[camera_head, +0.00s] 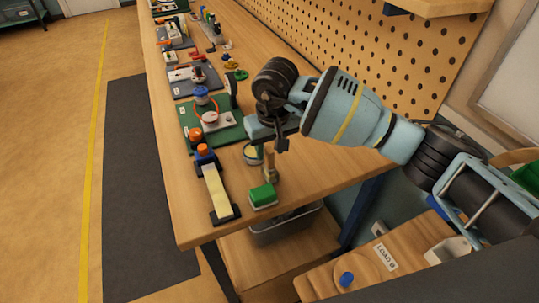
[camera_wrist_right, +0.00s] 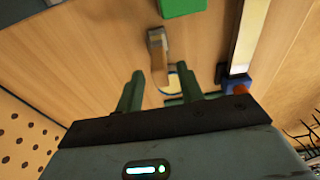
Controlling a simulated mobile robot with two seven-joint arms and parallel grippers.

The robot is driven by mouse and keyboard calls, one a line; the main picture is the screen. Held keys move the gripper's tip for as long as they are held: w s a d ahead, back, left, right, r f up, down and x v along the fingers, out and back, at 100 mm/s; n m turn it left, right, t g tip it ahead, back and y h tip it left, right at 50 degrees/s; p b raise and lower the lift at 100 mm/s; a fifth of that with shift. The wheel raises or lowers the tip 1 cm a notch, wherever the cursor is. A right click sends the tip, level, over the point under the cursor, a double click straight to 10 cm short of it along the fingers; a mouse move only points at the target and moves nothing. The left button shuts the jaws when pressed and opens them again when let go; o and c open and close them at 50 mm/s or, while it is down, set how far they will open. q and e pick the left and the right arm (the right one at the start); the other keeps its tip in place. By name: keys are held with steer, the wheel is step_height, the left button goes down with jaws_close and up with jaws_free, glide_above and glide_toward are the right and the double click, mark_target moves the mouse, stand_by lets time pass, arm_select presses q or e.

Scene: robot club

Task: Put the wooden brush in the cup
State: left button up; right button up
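The wooden brush (camera_head: 270,166) is near the front end of the workbench, with a green block just in front of it. In the right wrist view the brush (camera_wrist_right: 158,58) has a tan wooden handle and a greyish end. The cup (camera_head: 252,155), pale with a yellowish inside, is directly beside the brush; whether they touch I cannot tell. In the wrist view the cup (camera_wrist_right: 173,82) is partly hidden by my gripper. My right gripper (camera_head: 270,147) is over the cup and brush, its fingers (camera_wrist_right: 160,82) apart and nothing gripped. My left gripper does not show.
The green block (camera_head: 263,196) sits near the bench's front edge. A pale strip (camera_head: 217,191) with an orange-capped blue piece lies to the left. A green mat (camera_head: 195,128) and several tools fill the bench behind. A pegboard (camera_head: 370,60) rises along the right.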

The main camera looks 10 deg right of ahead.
mark_target(272, 170)
step_height(272, 170, up, 8)
steer(key=s, duration=0.1)
steer(key=shift+r, duration=0.15)
